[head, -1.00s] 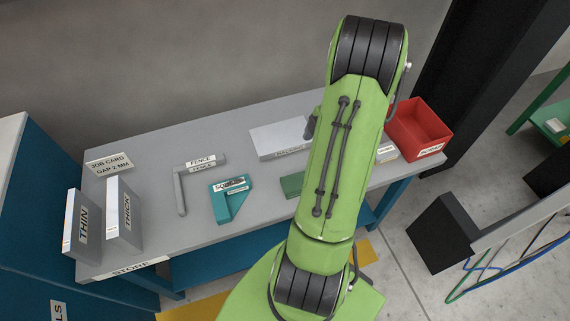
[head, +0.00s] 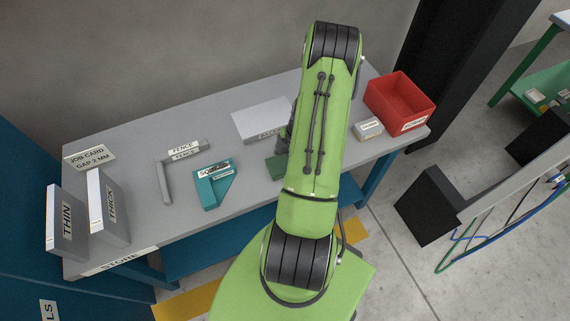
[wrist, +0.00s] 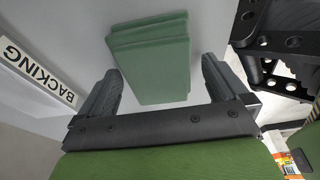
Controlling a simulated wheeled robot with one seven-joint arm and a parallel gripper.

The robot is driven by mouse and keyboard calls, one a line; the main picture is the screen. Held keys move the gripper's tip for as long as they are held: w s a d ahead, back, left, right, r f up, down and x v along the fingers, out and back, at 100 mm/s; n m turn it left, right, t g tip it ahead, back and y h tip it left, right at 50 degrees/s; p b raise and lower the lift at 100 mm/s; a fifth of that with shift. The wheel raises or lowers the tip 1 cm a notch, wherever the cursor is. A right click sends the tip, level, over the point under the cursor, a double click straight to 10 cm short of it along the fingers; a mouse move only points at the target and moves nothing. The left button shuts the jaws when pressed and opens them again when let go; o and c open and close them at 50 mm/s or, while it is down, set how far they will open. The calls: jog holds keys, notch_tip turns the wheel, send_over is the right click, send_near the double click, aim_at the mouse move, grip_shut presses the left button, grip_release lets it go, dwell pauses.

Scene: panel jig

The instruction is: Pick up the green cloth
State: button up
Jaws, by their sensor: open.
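The green cloth (wrist: 152,62) is a folded, layered stack lying flat on the grey table. In the wrist view it lies ahead of and between the two dark fingers of my gripper (wrist: 160,75), which are spread apart and empty. I cannot tell how high the fingers are above the table. In the head view the cloth (head: 274,169) shows at the left side of my green arm, which hides part of it. My gripper is mostly hidden behind the arm there.
A white block labelled BACKING (wrist: 36,72) is left of the cloth. A teal square (head: 213,186), a grey fence (head: 186,150) and THIN and THICK plates (head: 105,210) stand farther left. A small labelled box (head: 368,129) and a red bin (head: 400,98) are right.

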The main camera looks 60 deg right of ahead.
jog(key=c, duration=1.1)
notch_tip(320, 180, up, 10)
jog(key=shift+p, duration=0.45)
